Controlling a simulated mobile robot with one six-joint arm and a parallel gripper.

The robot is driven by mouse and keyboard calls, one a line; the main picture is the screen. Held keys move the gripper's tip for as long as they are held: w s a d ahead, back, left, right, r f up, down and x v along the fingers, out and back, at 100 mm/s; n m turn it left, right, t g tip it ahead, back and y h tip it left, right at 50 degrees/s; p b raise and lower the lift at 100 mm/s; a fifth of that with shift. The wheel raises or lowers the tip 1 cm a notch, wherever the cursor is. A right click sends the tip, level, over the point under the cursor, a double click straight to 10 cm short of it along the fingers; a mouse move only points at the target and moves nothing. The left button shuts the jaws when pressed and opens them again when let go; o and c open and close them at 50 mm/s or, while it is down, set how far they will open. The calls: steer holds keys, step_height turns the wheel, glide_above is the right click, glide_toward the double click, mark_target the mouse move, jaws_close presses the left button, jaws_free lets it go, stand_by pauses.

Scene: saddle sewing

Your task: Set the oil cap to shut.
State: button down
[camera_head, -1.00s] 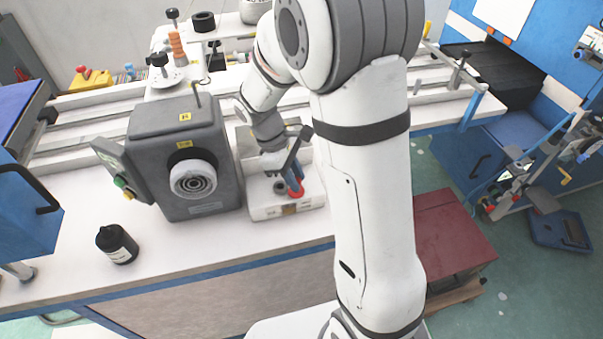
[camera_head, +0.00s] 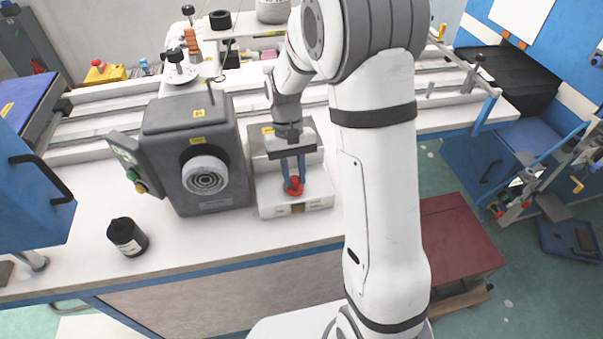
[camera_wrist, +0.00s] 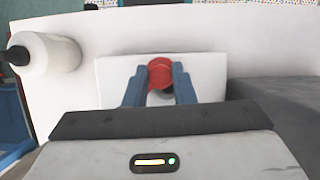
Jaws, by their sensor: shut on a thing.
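The red oil cap (camera_head: 294,186) is at the white box-shaped oil unit (camera_head: 318,202) on the bench. My gripper (camera_head: 293,178) points down over this unit, with its two blue fingers on either side of the cap. In the wrist view the red cap (camera_wrist: 160,73) is between the fingertips of my gripper (camera_wrist: 159,80), which is shut on it. A greyish part shows just below the cap between the fingers. I cannot tell whether the cap is seated or held slightly above the unit.
A dark grey machine (camera_head: 168,128) with a round white dial stands close to the left of the unit. A black bottle (camera_head: 126,237) stands at the bench's front left. Rails run behind. The bench front between bottle and unit is clear.

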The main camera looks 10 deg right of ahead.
steer(key=m+y, duration=0.1)
steer(key=m, duration=0.1)
steer(key=w+m, duration=0.1)
steer(key=m, duration=0.1)
steer(key=shift+w+a+m+y, duration=0.1)
steer(key=shift+m+y, duration=0.2)
steer(key=shift+y, duration=0.1)
steer(key=m, duration=0.2)
steer(key=w+m+t+y, duration=0.1)
steer(key=m, duration=0.1)
steer(key=shift+m, duration=0.3)
steer(key=shift+t+y, duration=0.3)
steer(key=c, duration=1.2)
jaws_free()
steer(key=shift+c, duration=0.2)
steer(key=shift+r, duration=0.1)
